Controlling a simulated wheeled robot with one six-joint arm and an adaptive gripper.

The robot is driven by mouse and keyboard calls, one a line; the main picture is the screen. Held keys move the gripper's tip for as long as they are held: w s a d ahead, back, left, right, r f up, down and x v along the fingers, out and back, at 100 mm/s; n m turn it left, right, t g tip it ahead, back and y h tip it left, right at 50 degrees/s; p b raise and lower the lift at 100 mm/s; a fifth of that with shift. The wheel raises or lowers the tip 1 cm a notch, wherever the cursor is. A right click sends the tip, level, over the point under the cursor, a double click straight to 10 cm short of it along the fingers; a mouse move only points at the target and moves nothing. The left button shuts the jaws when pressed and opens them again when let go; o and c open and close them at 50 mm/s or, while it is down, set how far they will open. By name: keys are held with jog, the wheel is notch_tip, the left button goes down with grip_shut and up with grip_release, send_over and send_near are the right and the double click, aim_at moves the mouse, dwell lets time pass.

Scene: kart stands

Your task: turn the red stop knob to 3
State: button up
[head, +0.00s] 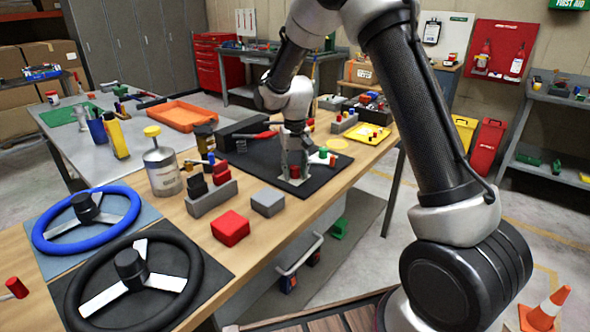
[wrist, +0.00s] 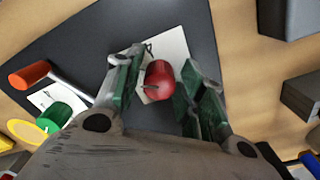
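The red stop knob (wrist: 159,80) sits on a white plate (wrist: 172,47) on the black mat (wrist: 70,52) in the wrist view. A dark mark shows on its top, toward the lower left. The numbers on the plate cannot be read. My gripper (wrist: 160,88) is open, with its green-padded fingers on either side of the knob. A narrow gap shows at the right finger; I cannot tell whether the left finger touches. In the head view my gripper (head: 293,165) points down over the mat, and only a little red of the knob (head: 295,173) shows between the fingers.
An orange-handled lever (wrist: 30,75) and a green knob (wrist: 54,115) stand left of the gripper in the wrist view. In the head view, a grey block (head: 267,202), a red box (head: 230,228) and a metal can (head: 162,172) stand nearby on the wooden bench.

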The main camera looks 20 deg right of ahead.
aim_at(295, 167)
dwell(0.3)
notch_tip(295, 167, up, 12)
dwell(0.4)
